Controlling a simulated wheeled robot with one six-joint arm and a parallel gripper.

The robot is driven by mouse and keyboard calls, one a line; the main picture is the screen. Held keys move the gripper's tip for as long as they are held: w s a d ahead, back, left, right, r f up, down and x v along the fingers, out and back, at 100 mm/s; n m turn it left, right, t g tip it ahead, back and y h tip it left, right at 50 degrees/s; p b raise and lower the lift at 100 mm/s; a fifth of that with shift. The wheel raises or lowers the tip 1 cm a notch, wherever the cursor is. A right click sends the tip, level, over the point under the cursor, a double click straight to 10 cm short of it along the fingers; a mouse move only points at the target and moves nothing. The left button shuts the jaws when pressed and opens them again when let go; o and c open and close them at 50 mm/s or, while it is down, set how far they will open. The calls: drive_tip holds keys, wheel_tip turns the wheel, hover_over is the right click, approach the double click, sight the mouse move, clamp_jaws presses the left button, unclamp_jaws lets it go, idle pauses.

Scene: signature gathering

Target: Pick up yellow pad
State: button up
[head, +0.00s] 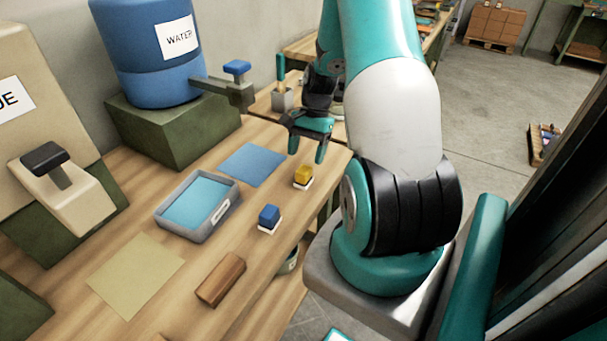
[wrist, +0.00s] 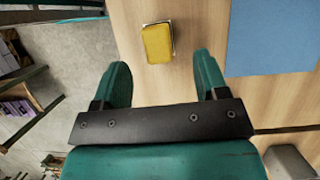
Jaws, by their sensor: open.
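The yellow pad (head: 304,173) is a small yellow block on a white base, standing on the wooden table near its right edge. In the wrist view the yellow pad (wrist: 158,44) lies ahead of the fingertips, roughly between their lines. My gripper (head: 306,148) is open and empty, above the table and just behind the pad in the head view. In the wrist view my gripper (wrist: 161,72) shows both teal fingers spread apart, with nothing between them.
A blue sheet (head: 252,165), a grey tray (head: 164,219) and a tan sheet (head: 136,273) lie on the table. A blue water barrel (head: 155,75) stands behind.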

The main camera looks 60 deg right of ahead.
sight(304, 169)
drive_tip(key=shift+p+x, duration=1)
drive_tip(key=shift+x, duration=2.45)
drive_tip(key=shift+s, duration=0.15)
drive_tip(key=c, duration=1)
